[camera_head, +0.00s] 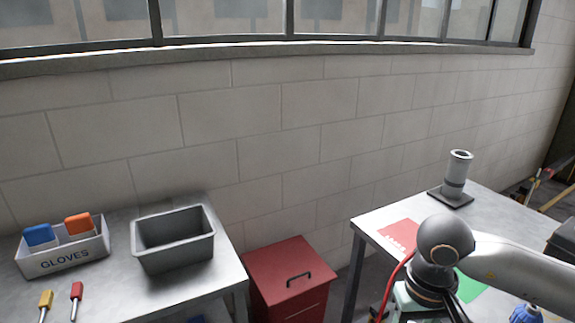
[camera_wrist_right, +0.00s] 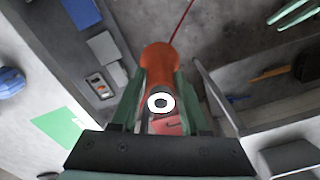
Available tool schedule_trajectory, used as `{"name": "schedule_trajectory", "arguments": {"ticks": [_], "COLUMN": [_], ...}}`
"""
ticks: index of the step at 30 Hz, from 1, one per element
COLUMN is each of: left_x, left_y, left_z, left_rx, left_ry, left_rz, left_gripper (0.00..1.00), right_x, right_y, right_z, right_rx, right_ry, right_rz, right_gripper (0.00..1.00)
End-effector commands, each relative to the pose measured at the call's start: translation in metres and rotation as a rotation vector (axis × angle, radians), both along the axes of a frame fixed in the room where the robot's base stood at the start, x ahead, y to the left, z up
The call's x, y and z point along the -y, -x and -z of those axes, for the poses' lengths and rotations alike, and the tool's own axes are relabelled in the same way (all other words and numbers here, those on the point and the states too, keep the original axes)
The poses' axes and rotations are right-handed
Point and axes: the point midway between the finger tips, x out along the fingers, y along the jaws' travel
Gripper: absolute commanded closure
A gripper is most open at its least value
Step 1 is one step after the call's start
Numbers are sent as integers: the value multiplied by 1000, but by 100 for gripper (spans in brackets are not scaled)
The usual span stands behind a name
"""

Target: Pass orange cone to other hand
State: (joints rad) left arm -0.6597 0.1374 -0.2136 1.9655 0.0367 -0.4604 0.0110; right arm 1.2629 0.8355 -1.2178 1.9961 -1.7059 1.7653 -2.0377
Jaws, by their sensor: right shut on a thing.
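The orange cone (camera_wrist_right: 158,62) shows in the right wrist view. My right gripper (camera_wrist_right: 158,92) is shut on it, with a green finger along each side. A white ring with a dark centre shows at the cone's near end. The cone is not visible in the head view, where only part of my right arm shows at lower right. At the top right of the wrist view, two pale green prongs look like the fingers of my left gripper (camera_wrist_right: 292,12). They are spread, empty and well apart from the cone. The rest of that gripper is cut off.
The left table holds a grey bin (camera_head: 172,238), a gloves box (camera_head: 62,257) and two small handled tools. A red cabinet (camera_head: 290,278) stands between the tables. The right table has a grey cylinder on a base (camera_head: 457,178), a red sheet (camera_head: 398,234) and a blue object (camera_head: 525,313).

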Motion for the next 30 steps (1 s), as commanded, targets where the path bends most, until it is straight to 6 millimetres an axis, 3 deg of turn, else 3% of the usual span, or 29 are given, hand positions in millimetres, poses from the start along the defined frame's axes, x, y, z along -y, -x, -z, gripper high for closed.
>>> {"name": "schedule_trajectory", "arguments": {"ticks": [1, 7, 20, 25, 30], "left_x": [-3, -11, -15, -15, -15], "left_y": [2, 7, 9, 9, 9], "left_z": [-20, -42, -46, -47, -47], "left_rx": [-3, -2, 0, 0, 0], "left_ry": [-3, -12, -15, -15, -15], "left_rz": [-6, -24, -31, -31, -31], "left_gripper": [50, 50, 50, 50, 50], "right_x": [0, 1, 0, -20, -57], "right_y": [4, 13, 16, 16, 15], "right_z": [-21, -46, -53, -66, -91], "right_rx": [-3, 1, 6, 9, 9], "right_ry": [-1, 0, -1, -3, -1], "right_rz": [-1, 4, -2, -99, -285], "right_gripper": [100, 100, 100, 100, 100]}}
